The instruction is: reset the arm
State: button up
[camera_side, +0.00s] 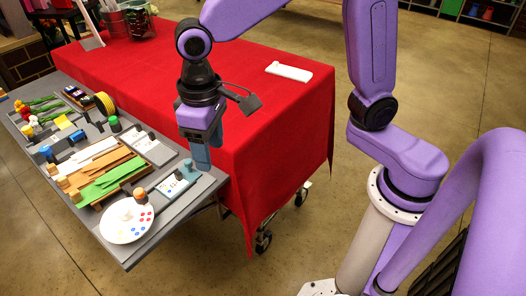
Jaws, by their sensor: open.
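My gripper (202,155) hangs at the end of my purple arm, fingers pointing down. Its blue fingers are open, and I see nothing held between them. It is over the right end of the grey work board (142,249), near the front edge of the red table. A small board with a blue knob (187,165) stands just left of the fingertips. I cannot tell how high the fingertips are above the grey board.
A white round palette (122,232) with coloured dots lies at the board's near end. Green and brown strips (110,180), an orange-yellow roll (105,103) and flowers (22,108) crowd the board. A white flat piece (289,72) lies on the mostly clear red tablecloth (290,110).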

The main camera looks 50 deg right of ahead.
jog(key=s+d+f+n, duration=0.2)
jog(key=s+d+n, duration=0.5)
jog(key=s+d, duration=1)
jog(key=shift+d+n, duration=0.35)
jog(key=shift+n, duration=0.05)
